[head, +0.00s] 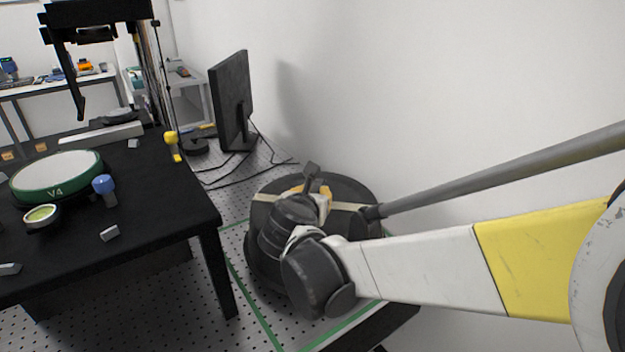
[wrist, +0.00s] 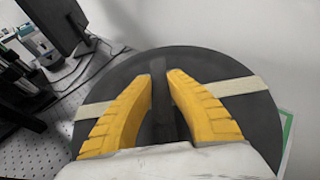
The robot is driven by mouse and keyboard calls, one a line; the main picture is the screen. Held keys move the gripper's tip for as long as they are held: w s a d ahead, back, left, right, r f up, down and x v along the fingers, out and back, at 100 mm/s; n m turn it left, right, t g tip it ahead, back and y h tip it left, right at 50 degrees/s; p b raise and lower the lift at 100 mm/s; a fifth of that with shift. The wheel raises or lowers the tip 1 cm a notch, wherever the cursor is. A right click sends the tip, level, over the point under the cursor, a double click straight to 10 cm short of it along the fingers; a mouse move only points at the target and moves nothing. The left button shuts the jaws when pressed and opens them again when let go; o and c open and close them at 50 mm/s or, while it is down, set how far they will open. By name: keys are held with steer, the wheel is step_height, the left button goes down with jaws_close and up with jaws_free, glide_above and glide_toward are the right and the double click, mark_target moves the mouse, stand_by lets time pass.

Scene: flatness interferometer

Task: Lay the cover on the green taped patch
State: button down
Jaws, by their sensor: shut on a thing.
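The cover (head: 262,258) is a large dark round disc with a pale strip across it. In the head view it sits over the green taped patch (head: 266,324), whose tape outline shows to the left and in front of it. I cannot tell whether it rests on the surface. My gripper (head: 318,190) is above the cover's middle, partly hidden by my own arm. In the wrist view my gripper's yellow fingers (wrist: 160,80) are shut on the dark upright handle of the cover (wrist: 235,118). A bit of green tape shows at the right edge there.
A black table (head: 160,205) at left holds a green-rimmed disc marked V4 (head: 58,175), a small round lens-like piece (head: 41,216) and a blue knob (head: 104,185). A monitor (head: 232,100) with loose cables stands behind the cover. A white wall is close on the right.

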steer(key=shift+w+a+f, duration=0.15)
steer(key=shift+f, duration=0.05)
step_height(320, 180, down, 4)
steer(key=shift+b, duration=1.2)
steer(key=shift+r, duration=0.1)
steer(key=c, duration=1.4)
jaws_free()
steer(key=shift+c, duration=0.2)
